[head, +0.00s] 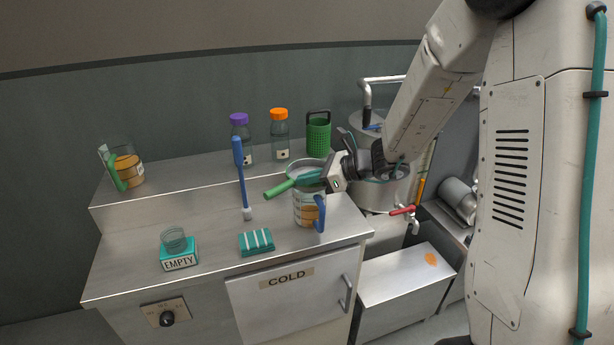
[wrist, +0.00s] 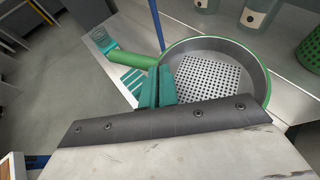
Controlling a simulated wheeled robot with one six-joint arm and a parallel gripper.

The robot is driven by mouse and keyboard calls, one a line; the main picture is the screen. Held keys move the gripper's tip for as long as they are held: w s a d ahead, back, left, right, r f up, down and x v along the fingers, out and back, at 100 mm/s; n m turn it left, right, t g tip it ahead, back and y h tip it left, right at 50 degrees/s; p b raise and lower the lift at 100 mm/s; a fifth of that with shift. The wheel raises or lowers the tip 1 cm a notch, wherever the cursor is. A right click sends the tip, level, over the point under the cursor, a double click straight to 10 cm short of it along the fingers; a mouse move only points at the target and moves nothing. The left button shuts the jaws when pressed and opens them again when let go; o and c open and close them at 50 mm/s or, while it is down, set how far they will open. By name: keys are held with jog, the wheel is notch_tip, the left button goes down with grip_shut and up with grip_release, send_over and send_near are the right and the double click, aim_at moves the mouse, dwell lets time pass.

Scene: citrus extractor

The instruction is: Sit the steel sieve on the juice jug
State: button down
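The steel sieve (head: 306,166) has a round bowl with a green rim and a green handle. My gripper (head: 308,177), with teal fingers, is shut on the handle close to the bowl. In the wrist view the sieve's perforated floor (wrist: 208,80) shows empty, and the fingers (wrist: 159,86) close on the handle's inner end. The clear juice jug (head: 303,211), with a blue handle and orange juice inside, stands on the steel counter directly below the sieve. Its mouth is hidden by the sieve and fingers, so I cannot tell whether they touch.
A blue brush (head: 240,175) stands upright left of the sieve. A folded teal cloth (head: 257,242) and an EMPTY block with a glass (head: 178,252) lie at the front. Two bottles (head: 280,140), a green basket (head: 318,137) and another jug (head: 127,168) stand on the back ledge.

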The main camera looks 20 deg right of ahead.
jog(key=shift+f, duration=0.3)
jog(key=c, duration=1.6)
grip_release()
jog(key=v, duration=0.7)
jog(key=shift+s+d, duration=0.25)
jog(key=shift+d, duration=0.05)
jog(key=shift+r, duration=0.1)
